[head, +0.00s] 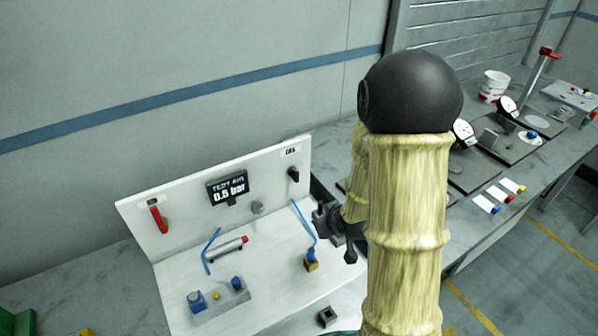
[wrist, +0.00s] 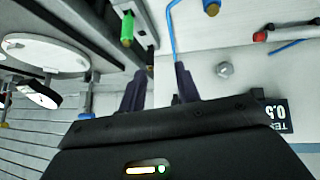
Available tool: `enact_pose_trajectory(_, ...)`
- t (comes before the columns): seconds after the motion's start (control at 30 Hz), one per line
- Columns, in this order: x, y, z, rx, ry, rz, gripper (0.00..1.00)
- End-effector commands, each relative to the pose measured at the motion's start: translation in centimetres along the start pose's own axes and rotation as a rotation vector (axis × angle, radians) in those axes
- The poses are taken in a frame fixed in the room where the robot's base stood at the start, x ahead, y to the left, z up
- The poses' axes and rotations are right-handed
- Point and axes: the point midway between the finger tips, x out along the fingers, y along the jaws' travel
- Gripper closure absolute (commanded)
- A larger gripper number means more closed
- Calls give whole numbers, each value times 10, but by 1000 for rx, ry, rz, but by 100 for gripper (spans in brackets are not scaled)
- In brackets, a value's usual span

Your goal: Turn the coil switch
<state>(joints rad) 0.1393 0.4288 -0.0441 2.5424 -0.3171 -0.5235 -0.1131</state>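The coil switch (head: 293,174) looks like a small black knob on the white upright panel, under a small dark label (head: 290,152) too small to read surely. My gripper (head: 333,228) is to the right of and lower than the knob in the head view, apart from it, partly hidden by my arm. In the wrist view my gripper (wrist: 158,86) shows two dark fingers spread apart with nothing between them. I cannot make out the knob in the wrist view; it may be hidden by the gripper body.
The panel also carries a red lever (head: 158,216), a "0.5 bar" display (head: 228,188) and a grey hex fitting (head: 257,207). A blue tube (head: 304,222) rises from a brass-and-blue fitting (head: 311,262) near my gripper. Gauges and a white bucket (head: 493,86) stand farther right.

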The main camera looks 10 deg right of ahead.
Motion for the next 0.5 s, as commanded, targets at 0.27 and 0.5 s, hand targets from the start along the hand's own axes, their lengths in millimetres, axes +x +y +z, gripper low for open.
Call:
enact_pose_trajectory(0.27,28,8,-12,-70,276,-66,67)
enact_pose_trajectory(0.5,27,5,-15,-52,545,-127,67)
